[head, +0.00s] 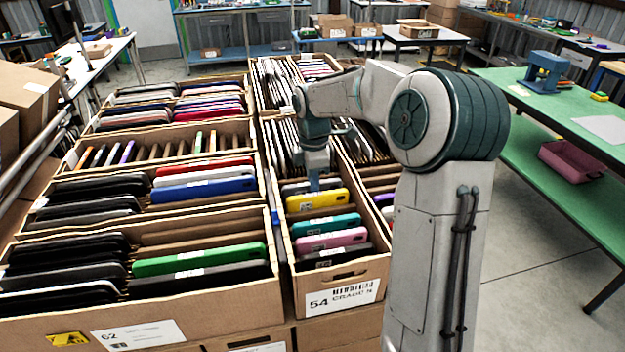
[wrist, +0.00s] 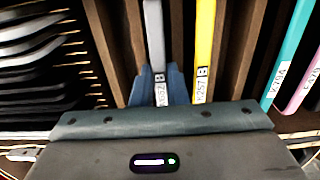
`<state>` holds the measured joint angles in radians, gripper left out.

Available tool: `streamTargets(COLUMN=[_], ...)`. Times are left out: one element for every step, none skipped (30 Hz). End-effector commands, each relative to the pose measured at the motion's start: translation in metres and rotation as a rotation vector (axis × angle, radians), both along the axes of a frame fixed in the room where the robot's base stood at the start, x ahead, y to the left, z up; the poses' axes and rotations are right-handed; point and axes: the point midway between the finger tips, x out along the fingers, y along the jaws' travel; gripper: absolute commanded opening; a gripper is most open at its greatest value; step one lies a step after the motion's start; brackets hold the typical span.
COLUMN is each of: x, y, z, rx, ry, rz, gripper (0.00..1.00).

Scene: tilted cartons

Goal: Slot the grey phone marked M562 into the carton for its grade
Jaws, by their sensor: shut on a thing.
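The grey phone (wrist: 155,35) stands on edge between brown dividers in the wrist view, with a white label marked B and partly readable digits. My gripper (wrist: 158,82) is shut on it, one blue finger on each side. In the head view my gripper (head: 314,184) points down into the carton (head: 342,278) labelled 54 and GRADE, its grade letter unclear. The grey phone (head: 295,188) shows there behind a yellow phone (head: 317,200). The yellow phone (wrist: 204,45) is beside it in the wrist view, across a divider. The grey phone's lower edge is hidden.
Teal (head: 325,225), pink (head: 331,240) and dark phones stand nearer the front of carton 54. Carton 62 (head: 180,312), at left, holds black, green and other phones. More filled cartons stand behind. A green bench (head: 560,120) is at right, with clear floor before it.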

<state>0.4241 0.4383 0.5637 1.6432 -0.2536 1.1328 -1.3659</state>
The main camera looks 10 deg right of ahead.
Motion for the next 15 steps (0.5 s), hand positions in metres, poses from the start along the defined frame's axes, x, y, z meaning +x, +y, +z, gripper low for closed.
streamTargets(x=[0.0000,0.0000,0.0000,0.0000,0.0000,0.0000,0.0000,0.0000,0.0000,0.0000,0.0000,0.0000,0.0000,0.0000,0.0000], y=[0.0000,0.0000,0.0000,0.0000,0.0000,0.0000,0.0000,0.0000,0.0000,0.0000,0.0000,0.0000,0.0000,0.0000,0.0000], z=[0.0003,0.0003,0.0003,0.0003,0.0003,0.0003,0.0003,0.0003,0.0003,0.0003,0.0003,0.0003,0.0003,0.0003,0.0003], rx=[0.000,0.000,0.000,0.000,0.000,0.000,0.000,0.000,0.000,0.000,0.000,0.000,0.000,0.000,0.000], ry=[0.000,0.000,0.000,0.000,0.000,0.000,0.000,0.000,0.000,0.000,0.000,0.000,0.000,0.000,0.000], rz=[0.000,0.000,0.000,0.000,0.000,0.000,0.000,0.000,0.000,0.000,0.000,0.000,0.000,0.000,0.000], gripper=[0.00,0.00,0.00,0.00,0.00,0.00,0.00,0.00,0.22,0.30,0.38,0.39,0.39,0.39,0.39])
